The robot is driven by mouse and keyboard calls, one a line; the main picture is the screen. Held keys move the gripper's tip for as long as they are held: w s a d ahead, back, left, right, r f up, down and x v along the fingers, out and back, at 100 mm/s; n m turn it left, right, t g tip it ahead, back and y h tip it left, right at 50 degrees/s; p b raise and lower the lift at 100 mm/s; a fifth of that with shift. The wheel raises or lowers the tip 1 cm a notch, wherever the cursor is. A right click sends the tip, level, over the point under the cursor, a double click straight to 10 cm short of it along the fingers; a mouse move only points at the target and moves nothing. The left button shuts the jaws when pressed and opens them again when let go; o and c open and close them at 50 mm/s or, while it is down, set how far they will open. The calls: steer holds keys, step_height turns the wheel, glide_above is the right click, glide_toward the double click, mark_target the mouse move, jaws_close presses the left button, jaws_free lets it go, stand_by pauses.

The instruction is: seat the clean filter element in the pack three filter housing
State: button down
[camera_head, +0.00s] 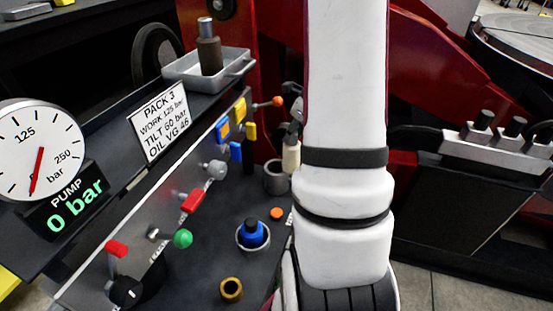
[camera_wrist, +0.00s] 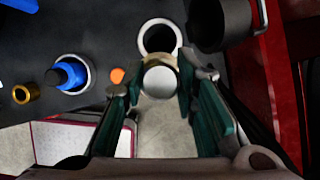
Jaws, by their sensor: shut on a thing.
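The clean filter element is a cream cylinder (camera_head: 291,157) in the head view. My gripper (camera_head: 294,112) is shut on its upper part, partly hidden behind my arm. In the wrist view the element shows end-on as a pale disc with a tan rim (camera_wrist: 160,80), between the green-padded fingers of my gripper (camera_wrist: 163,92). The filter housing is an open grey cup (camera_head: 276,178) on the dark deck. Its dark mouth (camera_wrist: 158,38) shows just beyond the element in the wrist view. The element appears above and to one side of the mouth; I cannot tell whether they touch.
A dark brown cylinder (camera_head: 209,55) stands in a grey tray (camera_head: 237,67). A blue-topped part (camera_head: 252,234) sits in a ring, near an orange cap (camera_head: 277,214) and a brass ring (camera_head: 231,290). Valve handles line the left panel. The pump gauge (camera_head: 36,150) display reads 0 bar.

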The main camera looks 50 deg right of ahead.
steer(key=w, duration=0.6)
step_height(320, 180, down, 12)
steer(key=b, duration=0.6)
steer(key=shift+s+a, duration=0.2)
steer(key=shift+s, duration=0.05)
steer(key=shift+f, duration=0.15)
steer(key=c, duration=1.3)
jaws_free()
